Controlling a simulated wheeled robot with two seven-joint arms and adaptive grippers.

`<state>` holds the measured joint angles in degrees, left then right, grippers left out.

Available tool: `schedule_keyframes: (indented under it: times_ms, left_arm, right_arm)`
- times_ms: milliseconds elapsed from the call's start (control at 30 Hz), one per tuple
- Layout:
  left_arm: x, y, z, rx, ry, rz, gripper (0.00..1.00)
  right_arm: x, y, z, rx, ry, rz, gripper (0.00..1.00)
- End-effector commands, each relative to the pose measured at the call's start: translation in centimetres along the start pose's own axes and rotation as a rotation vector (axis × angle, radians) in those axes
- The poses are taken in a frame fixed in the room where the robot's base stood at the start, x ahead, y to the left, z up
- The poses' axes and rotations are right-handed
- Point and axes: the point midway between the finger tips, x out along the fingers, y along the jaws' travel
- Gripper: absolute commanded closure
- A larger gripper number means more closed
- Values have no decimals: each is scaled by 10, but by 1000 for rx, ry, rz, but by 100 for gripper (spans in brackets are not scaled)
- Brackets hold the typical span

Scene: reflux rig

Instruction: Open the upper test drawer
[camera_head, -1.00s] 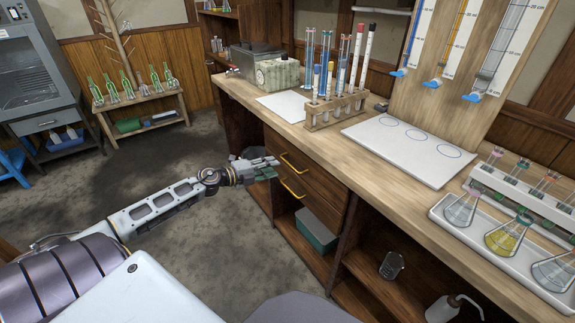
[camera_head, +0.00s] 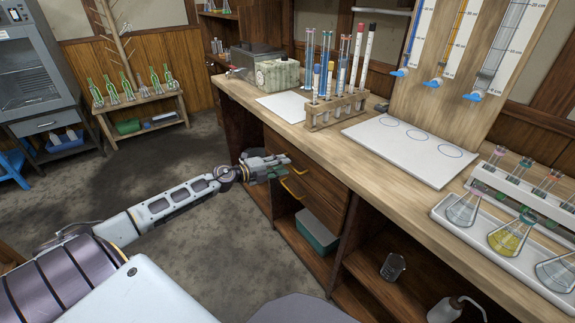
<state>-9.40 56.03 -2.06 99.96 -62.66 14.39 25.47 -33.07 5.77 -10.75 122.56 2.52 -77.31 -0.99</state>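The upper drawer (camera_head: 311,174) is in the wooden bench, with a yellow handle that is mostly hidden behind my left gripper. The lower drawer (camera_head: 318,204) sits under it, with its yellow handle (camera_head: 292,189) in plain view. Both drawer fronts look flush with the bench. My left gripper (camera_head: 284,166) is in front of the upper drawer, at about the height of its handle. The fingers overlap the handle in the picture, so I cannot tell whether they touch or grip it. My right gripper is not in view.
The bench top (camera_head: 300,131) carries a test tube rack (camera_head: 336,110), a white board (camera_head: 408,151) and a tray of flasks (camera_head: 480,238) along the right. A teal box (camera_head: 317,232) sits on the open shelf under the drawers. The floor left of the bench is clear.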

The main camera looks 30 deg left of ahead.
Motion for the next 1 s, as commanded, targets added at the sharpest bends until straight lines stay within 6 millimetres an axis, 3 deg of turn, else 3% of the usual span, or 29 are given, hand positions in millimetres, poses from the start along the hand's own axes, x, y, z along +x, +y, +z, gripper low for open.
schedule_keyframes:
  times_ms: [600, 1000]
  left_arm:
    - [28, 0, 0, 0, 0, 0, 68]
    - [33, 0, 0, 0, 0, 1, 68]
  right_arm:
    - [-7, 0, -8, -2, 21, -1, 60]
    - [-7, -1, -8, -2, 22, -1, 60]
